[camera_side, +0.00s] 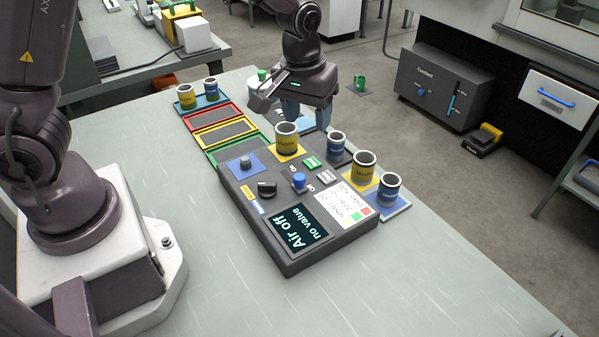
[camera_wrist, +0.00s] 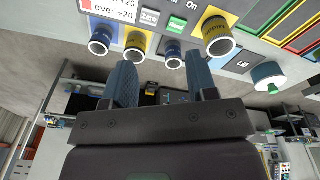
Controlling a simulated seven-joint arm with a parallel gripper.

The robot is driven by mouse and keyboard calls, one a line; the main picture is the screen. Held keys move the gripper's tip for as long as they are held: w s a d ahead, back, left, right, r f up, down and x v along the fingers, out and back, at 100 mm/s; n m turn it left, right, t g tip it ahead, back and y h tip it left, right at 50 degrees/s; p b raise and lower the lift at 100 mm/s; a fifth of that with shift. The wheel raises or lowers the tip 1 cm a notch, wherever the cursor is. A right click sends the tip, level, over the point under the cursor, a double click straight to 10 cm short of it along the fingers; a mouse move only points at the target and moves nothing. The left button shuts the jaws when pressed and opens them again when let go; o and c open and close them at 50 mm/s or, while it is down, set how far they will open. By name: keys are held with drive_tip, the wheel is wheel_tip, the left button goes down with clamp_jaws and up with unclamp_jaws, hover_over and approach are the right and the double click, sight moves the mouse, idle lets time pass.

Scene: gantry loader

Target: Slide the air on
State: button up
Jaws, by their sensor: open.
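A dark control panel (camera_side: 283,253) lies on the table, and its display (camera_side: 300,228) reads "Air off" and "no value". A blue knob (camera_side: 299,182) stands on the panel between small labels that look like "ON"; I cannot tell for certain that it is the air slide. My gripper (camera_side: 308,114) is open and empty, above the panel's far end and away from the blue knob. In the wrist view my gripper (camera_wrist: 160,63) shows two spread fingers; the blue knob is not visible there.
A yellow cup (camera_side: 286,140) stands on the panel's far part, below my gripper. A blue cup (camera_side: 337,143), a yellow cup (camera_side: 363,168) and another blue cup (camera_side: 389,189) line the right side. Coloured trays (camera_side: 228,133) lie behind. The table's front is clear.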

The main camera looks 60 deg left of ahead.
sight(299, 176)
drive_tip(key=shift+n+g, duration=0.6)
drive_tip(key=shift+g, duration=0.1)
drive_tip(key=f, duration=0.4)
drive_tip(key=s+f, duration=0.1)
drive_tip(key=f, duration=0.3)
drive_tip(key=s+f, duration=0.1)
drive_tip(key=f, duration=0.3)
drive_tip(key=shift+d+f, duration=0.15)
drive_tip(key=shift+f, duration=0.25)
drive_tip(key=shift+c, duration=0.5)
